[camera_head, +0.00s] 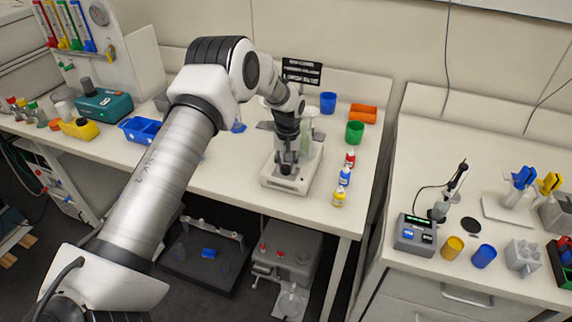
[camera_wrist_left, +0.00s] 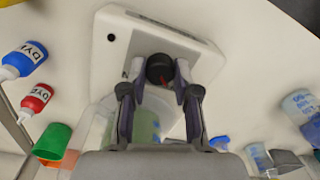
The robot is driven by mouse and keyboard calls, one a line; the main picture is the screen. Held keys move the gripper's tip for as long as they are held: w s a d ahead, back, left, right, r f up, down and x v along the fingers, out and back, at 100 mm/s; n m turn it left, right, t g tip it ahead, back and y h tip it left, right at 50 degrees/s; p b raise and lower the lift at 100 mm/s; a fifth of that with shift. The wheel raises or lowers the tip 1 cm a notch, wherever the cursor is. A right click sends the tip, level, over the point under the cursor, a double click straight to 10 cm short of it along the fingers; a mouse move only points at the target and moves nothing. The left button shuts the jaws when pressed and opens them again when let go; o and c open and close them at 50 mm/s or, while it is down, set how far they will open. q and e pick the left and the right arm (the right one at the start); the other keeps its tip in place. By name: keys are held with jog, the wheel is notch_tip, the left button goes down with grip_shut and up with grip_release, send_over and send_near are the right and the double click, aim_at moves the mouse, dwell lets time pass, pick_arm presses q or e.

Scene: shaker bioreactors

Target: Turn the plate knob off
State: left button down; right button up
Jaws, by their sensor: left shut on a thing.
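The plate (camera_head: 298,184) is a white box-shaped device on the middle bench, with a clear vessel (camera_head: 310,142) of pale green liquid on it. In the left wrist view the plate (camera_wrist_left: 122,38) fills the upper middle, and the vessel (camera_wrist_left: 147,126) shows partly behind the fingers. The round black knob (camera_wrist_left: 160,67) with a red mark is on the plate's front. My left gripper (camera_wrist_left: 162,82) has its two fingers on either side of the knob, shut on it. In the head view the left gripper (camera_head: 288,160) is at the plate's front and hides the knob. My right gripper is not in view.
Red, blue and yellow dye bottles (camera_head: 345,176) stand just right of the plate. A green cup (camera_head: 354,132), a blue cup (camera_head: 328,102) and an orange rack (camera_head: 363,114) are behind them. A blue tray (camera_head: 140,130) lies left. A gap separates the right bench.

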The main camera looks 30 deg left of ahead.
aim_at(287, 167)
pick_arm(q)
jog(key=shift+s+f, duration=0.15)
jog(key=shift+f, duration=0.05)
jog(key=c, duration=0.9)
grip_release()
jog(key=shift+c, duration=0.2)
jog(key=shift+o, duration=0.5)
jog(key=shift+w, duration=0.2)
notch_tip(287, 167, up, 12)
jog(key=shift+w+d, duration=0.15)
